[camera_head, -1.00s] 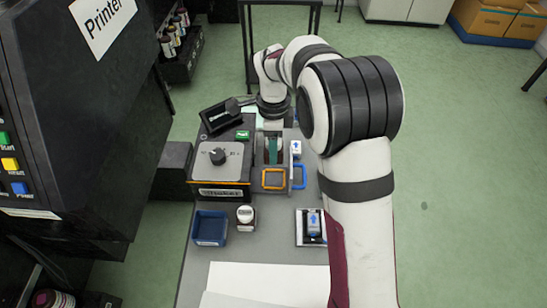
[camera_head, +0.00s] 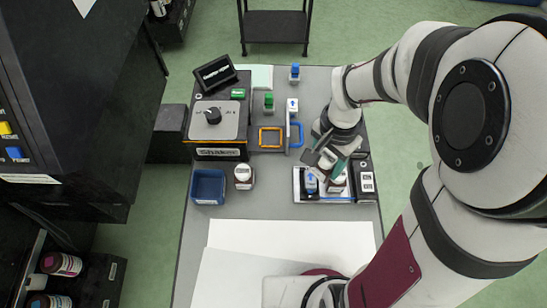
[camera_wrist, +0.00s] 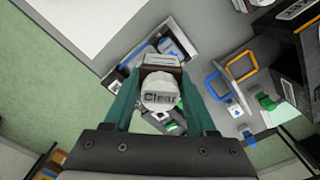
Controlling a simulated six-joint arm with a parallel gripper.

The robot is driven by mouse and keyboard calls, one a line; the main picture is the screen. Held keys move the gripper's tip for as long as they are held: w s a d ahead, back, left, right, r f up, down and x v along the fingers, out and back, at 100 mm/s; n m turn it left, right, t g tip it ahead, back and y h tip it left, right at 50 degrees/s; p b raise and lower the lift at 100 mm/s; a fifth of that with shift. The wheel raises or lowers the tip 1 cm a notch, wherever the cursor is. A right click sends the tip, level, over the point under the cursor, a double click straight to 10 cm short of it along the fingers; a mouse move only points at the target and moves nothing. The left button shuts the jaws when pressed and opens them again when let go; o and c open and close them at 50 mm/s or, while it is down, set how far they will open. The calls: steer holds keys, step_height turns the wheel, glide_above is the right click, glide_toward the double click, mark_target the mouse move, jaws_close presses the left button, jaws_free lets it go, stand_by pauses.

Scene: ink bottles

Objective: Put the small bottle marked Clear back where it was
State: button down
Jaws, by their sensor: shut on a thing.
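My gripper (camera_head: 329,160) is shut on a small bottle with a white cap. In the wrist view, the cap of the Clear bottle (camera_wrist: 160,92) carries the word "Clear" and sits between my green fingers (camera_wrist: 161,108). In the head view, the Clear bottle (camera_head: 338,180) is over the right part of a white-edged tray (camera_head: 300,196), beside a blue-topped piece (camera_head: 311,184) in the tray's left part. My fingers partly cover the bottle there. I cannot tell whether its base touches the tray.
A blue bin (camera_head: 208,187) and another white-capped bottle (camera_head: 243,176) stand left of the tray. The Shaker (camera_head: 217,125), an orange frame (camera_head: 270,138) and a blue frame (camera_head: 297,134) are behind. A dark labelled block (camera_head: 366,182) is close on the right. White sheets cover the front.

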steer(key=a+f, duration=0.2)
steer(key=a, duration=0.1)
steer(key=w+a+f, duration=0.1)
steer(key=a+f, duration=0.1)
steer(key=a, duration=0.2)
steer(key=w+a+f, duration=0.1)
steer(key=a+f, duration=0.1)
steer(key=a, duration=0.1)
steer(key=shift+a+f, duration=0.15)
steer(key=shift+f, duration=0.1)
steer(key=shift+a+f, duration=0.15)
steer(key=shift+f, duration=0.95)
steer(key=shift+a+f, duration=0.15)
steer(key=shift+f, duration=0.95)
steer(key=shift+f, duration=0.1)
steer(key=shift+c, duration=1)
jaws_free()
step_height(320, 180, up, 13)
steer(key=s+d+r+n+y, duration=0.1)
steer(key=s+d+r, duration=0.2)
steer(key=s, duration=0.5)
steer(key=s+d+r+n, duration=0.2)
steer(key=s+d+r, duration=0.2)
steer(key=s, duration=0.5)
steer(key=shift+s+n+y, duration=0.15)
steer(key=shift+n+y, duration=0.15)
steer(key=shift+y, duration=0.1)
